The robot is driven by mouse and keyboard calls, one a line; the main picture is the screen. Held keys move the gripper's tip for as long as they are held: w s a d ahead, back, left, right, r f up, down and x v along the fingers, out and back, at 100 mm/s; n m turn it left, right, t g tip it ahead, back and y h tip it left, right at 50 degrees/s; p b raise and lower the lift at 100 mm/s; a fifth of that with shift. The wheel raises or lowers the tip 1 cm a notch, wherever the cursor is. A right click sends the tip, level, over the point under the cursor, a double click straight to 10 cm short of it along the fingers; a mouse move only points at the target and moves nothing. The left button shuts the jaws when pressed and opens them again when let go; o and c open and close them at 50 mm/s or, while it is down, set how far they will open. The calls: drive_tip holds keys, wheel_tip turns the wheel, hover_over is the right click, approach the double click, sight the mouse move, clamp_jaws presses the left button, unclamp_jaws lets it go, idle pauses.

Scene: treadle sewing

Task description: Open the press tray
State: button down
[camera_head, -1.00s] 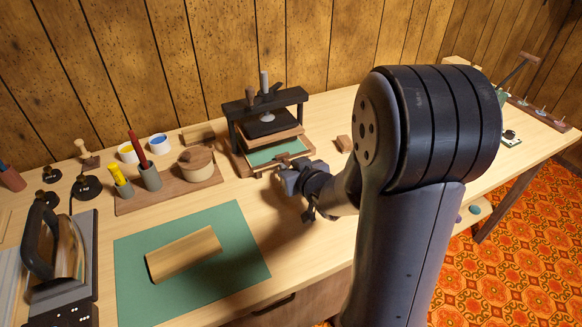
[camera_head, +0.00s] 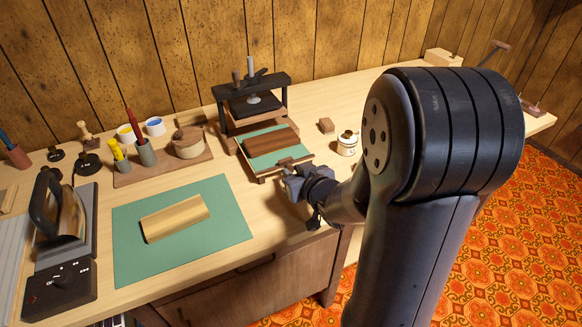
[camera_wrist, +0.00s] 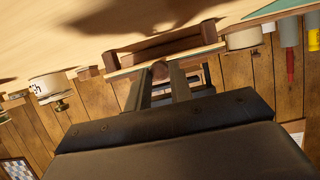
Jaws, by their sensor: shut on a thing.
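The press (camera_head: 237,112) with its black frame and screw stands at the back of the table in the head view. Its tray (camera_head: 258,161), with a green top, is pulled well out of the front of the press. A brown block (camera_head: 272,146) lies on the tray. My gripper (camera_head: 288,171) is at the tray's front edge, shut on the small brown handle (camera_head: 285,162). The wrist view shows the two fingers (camera_wrist: 161,82) around the brown handle (camera_wrist: 160,69). The exact contact is partly hidden.
A green mat (camera_head: 135,235) with a wooden block (camera_head: 175,218) lies front left. A pot and cups stand on a brown board (camera_head: 135,176) left of the press. A white jar (camera_head: 347,143) and small brown block (camera_head: 326,125) are right of the tray. An iron (camera_head: 62,210) stands far left.

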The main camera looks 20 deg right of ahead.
drive_tip(key=shift+s+d, duration=0.25)
drive_tip(key=shift+s, duration=0.9)
drive_tip(key=c, duration=1.3)
unclamp_jaws()
drive_tip(key=p+v, duration=0.3)
drive_tip(key=v, duration=0.6)
drive_tip(key=shift+s+d+r, duration=0.1)
drive_tip(key=shift+s+r, duration=0.05)
drive_tip(key=shift+s, duration=0.05)
drive_tip(key=shift+s+d+r+p, duration=0.15)
drive_tip(key=shift+s+p, duration=0.15)
drive_tip(key=shift+s, duration=0.35)
